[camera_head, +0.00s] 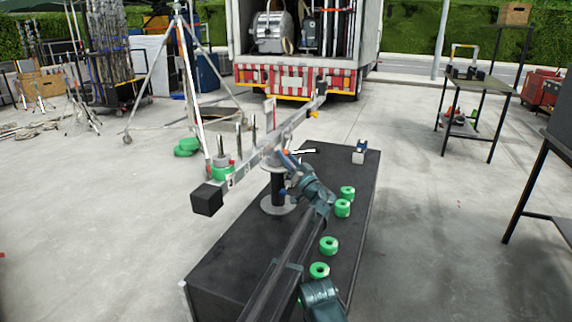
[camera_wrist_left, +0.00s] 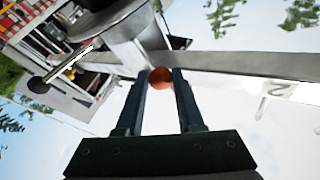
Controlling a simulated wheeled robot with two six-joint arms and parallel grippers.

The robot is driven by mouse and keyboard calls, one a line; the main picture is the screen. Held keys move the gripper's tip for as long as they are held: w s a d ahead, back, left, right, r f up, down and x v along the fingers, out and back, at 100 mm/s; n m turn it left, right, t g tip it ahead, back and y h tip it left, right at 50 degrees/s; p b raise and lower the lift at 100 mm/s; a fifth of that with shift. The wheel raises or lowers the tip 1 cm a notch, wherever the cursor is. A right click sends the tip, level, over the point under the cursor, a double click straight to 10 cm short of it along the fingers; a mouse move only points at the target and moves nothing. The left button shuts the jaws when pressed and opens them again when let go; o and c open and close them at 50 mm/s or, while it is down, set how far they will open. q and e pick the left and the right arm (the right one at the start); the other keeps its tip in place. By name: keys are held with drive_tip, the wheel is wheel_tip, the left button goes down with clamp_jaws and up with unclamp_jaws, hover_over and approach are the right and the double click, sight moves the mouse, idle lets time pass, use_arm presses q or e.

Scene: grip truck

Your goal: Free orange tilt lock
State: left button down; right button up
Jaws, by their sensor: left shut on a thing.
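The orange tilt lock, a round red-orange knob (camera_wrist_left: 160,79), sits between the two fingertips of my left gripper (camera_wrist_left: 164,84) in the left wrist view. My left gripper is shut on it. In the head view my left gripper (camera_head: 288,163) reaches up to the pivot of a long grey beam, and the knob is too small and covered to make out clearly. The beam (camera_head: 295,121) slopes from a black block (camera_head: 207,199) at the near left up to the far right. A black post (camera_head: 278,186) on a round grey base carries it. My right gripper is not in view.
The post stands on a long black case (camera_head: 232,262). Several green ring weights (camera_head: 342,208) lie along the case's right side. A small grey device (camera_head: 359,153) stands at its far end. A tripod (camera_head: 190,80) stands behind left.

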use_arm(q)
drive_tip(key=shift+w+f+n+y+b, duration=0.2)
drive_tip(key=shift+f+n+y+b, duration=0.1)
drive_tip(key=shift+n+b, duration=0.25)
drive_tip(key=shift+r, duration=0.1)
drive_tip(key=c, duration=0.8)
unclamp_jaws()
drive_tip(key=shift+c, duration=0.2)
drive_tip(key=shift+s, duration=0.1)
